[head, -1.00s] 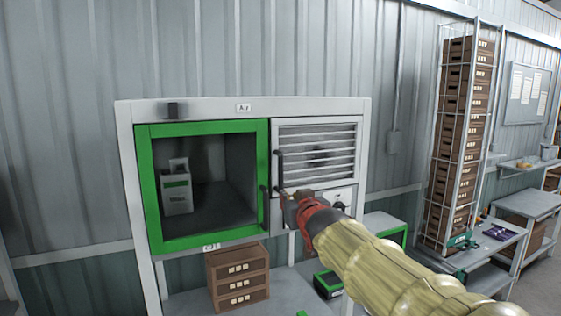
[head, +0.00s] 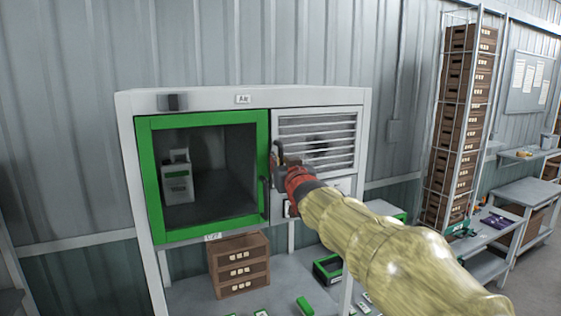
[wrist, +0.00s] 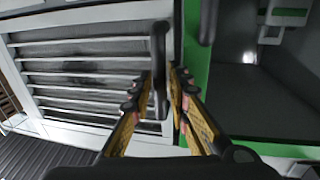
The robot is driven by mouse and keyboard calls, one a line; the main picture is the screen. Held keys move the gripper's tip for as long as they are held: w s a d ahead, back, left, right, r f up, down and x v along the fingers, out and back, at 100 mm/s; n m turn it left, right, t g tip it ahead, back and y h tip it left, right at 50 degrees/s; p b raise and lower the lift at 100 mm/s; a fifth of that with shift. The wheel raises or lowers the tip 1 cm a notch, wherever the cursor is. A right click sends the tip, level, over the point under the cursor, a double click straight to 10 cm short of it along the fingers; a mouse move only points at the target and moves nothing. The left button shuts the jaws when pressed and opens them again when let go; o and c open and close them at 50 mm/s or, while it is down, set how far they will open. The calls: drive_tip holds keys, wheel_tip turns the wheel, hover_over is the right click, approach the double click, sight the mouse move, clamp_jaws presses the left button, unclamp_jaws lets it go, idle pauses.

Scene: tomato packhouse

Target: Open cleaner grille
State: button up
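The cleaner grille (head: 330,150) is a white louvred panel in the upper right of the cabinet, and it looks closed. In the wrist view the grille (wrist: 80,81) fills the left side. Its dark vertical handle (wrist: 160,45) stands at the grille's edge beside the green frame. My gripper (head: 277,157) is at the grille's left edge, over the handle. In the wrist view my gripper (wrist: 162,76) is open, one finger on each side of the handle's bar. A narrow gap shows, and I cannot tell whether either finger touches it. The head view mostly hides the handle.
A green-framed window door (head: 258,222) with its own dark handle adjoins the grille on the left. Brown crates (head: 240,266) and small green items stand on the shelf below. A tall rack of crates (head: 458,125) stands at the right.

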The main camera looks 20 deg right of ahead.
clamp_jaws()
idle(0.8)
